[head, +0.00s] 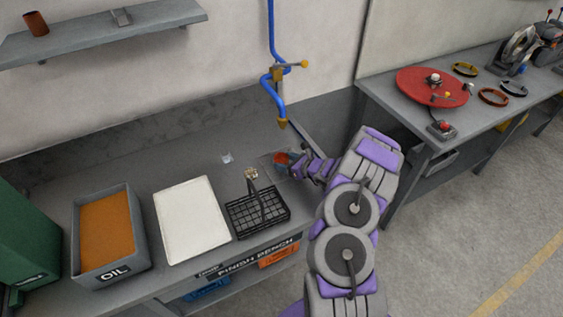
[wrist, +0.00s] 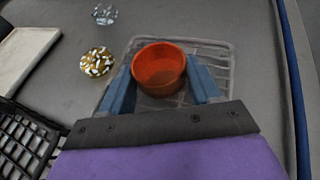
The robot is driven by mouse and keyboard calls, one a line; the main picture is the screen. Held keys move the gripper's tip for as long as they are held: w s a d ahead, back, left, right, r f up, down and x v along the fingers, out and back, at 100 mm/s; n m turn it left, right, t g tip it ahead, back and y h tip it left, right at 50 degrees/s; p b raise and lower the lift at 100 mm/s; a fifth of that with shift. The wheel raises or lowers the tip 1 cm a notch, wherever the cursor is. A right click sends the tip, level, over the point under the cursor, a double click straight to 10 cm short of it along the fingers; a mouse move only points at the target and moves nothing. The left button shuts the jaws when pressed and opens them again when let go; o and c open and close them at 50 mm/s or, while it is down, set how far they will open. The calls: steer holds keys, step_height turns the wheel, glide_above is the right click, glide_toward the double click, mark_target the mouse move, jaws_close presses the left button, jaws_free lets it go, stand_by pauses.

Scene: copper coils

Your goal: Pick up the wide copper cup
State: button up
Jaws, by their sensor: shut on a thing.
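The wide copper cup (wrist: 159,68) is orange and round, open side up, in the middle of the wrist view. My gripper (wrist: 162,82) has one blue finger on each side of it and is shut on it. The cup is over a wire rack (wrist: 215,62), and I cannot tell whether it still touches the rack. In the head view the cup (head: 282,158) shows small at the bench's right end, partly hidden by my gripper (head: 290,163).
A black basket (head: 257,212), a white tray (head: 192,218) and an oil bin (head: 104,238) stand left of the cup. A clear glass piece (wrist: 104,14) and a speckled round piece (wrist: 97,62) lie nearby. A blue pipe with a tap (head: 282,108) hangs behind.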

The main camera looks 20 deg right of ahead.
steer(key=shift+c, duration=0.6)
steer(key=shift+r, duration=0.1)
step_height(320, 180, up, 4)
steer(key=shift+f+p, duration=0.1)
steer(key=shift+p, duration=0.4)
steer(key=s+a, duration=0.1)
steer(key=s, duration=0.3)
steer(key=s+a+p, duration=0.1)
steer(key=s, duration=0.4)
steer(key=s+a+r, duration=0.1)
steer(key=s+a, duration=0.1)
steer(key=s, duration=0.3)
steer(key=shift+s+p, duration=0.1)
steer(key=shift+p, duration=0.25)
steer(key=shift+s+a, duration=0.3)
steer(key=shift+s, duration=0.25)
